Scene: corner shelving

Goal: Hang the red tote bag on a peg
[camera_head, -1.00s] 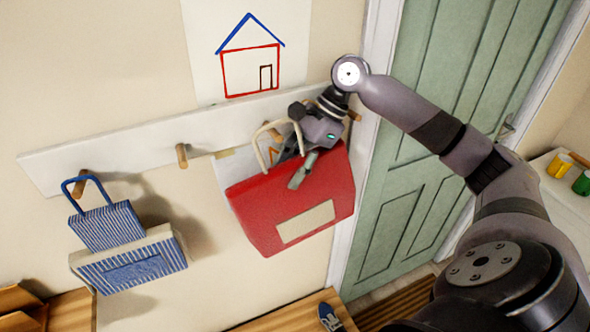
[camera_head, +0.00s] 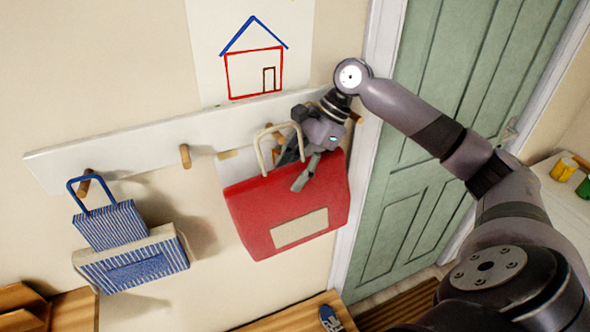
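The red tote bag (camera_head: 258,206) hangs in front of the white peg rail, with a cream label on its lower front and a cream handle loop (camera_head: 264,140) above its top edge. My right gripper (camera_head: 296,168) is at the bag's top edge, one finger lying across its front. I cannot tell whether the fingers are closed on the bag. A wooden peg (camera_head: 185,156) on the rail (camera_head: 120,150) is bare, left of the bag. Another wooden peg (camera_head: 276,134) shows partly by the handle; whether the handle is over it is unclear. My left gripper is not in view.
A blue-striped bag (camera_head: 130,262) hangs from the far-left peg (camera_head: 84,184). A green door (camera_head: 435,150) stands right of the rail. Yellow and green cups (camera_head: 564,169) sit at right.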

